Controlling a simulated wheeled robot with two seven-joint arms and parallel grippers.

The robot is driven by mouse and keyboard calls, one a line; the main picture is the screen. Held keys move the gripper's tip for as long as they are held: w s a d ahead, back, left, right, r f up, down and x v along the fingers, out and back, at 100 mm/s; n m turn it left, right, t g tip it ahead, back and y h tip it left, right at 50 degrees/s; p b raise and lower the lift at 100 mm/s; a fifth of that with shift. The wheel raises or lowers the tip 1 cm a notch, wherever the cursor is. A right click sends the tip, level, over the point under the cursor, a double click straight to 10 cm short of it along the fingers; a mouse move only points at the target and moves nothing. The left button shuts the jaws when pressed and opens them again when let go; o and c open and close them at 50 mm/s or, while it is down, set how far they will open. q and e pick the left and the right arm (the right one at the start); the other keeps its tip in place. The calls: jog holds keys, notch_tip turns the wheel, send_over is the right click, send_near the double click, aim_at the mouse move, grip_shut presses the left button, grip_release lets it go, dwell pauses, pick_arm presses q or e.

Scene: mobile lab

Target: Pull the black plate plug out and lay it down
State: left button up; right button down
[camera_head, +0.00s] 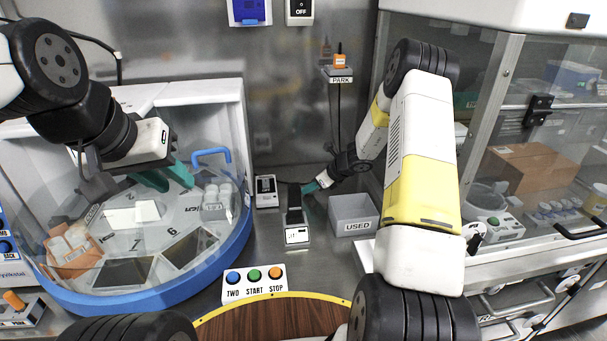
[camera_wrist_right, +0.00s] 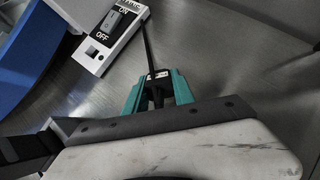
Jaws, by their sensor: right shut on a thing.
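My right gripper (camera_head: 308,187) reaches down between the grey bin and the small devices on the steel bench. In the right wrist view its teal fingers (camera_wrist_right: 158,92) are shut on a small dark plug (camera_wrist_right: 157,77) with a pale label. A thin black cord (camera_wrist_right: 149,48) runs up from the plug. Whether the plug still sits in a socket cannot be told. In the head view the plug is too small to make out. My left gripper (camera_head: 168,179) hangs over the round machine at left, its teal fingers apart and empty.
A white ON/OFF switch box (camera_head: 266,191) stands left of my right gripper. A grey USED bin (camera_head: 353,214) stands to the right. A PARK holder (camera_head: 340,77) is on the wall. A button box (camera_head: 254,287) is in front.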

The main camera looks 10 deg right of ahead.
jog(key=c, duration=1)
grip_release()
jog(key=shift+o, duration=0.2)
jog(key=v, duration=0.7)
jog(key=shift+s+d+r, duration=0.2)
jog(key=shift+s+r, duration=0.05)
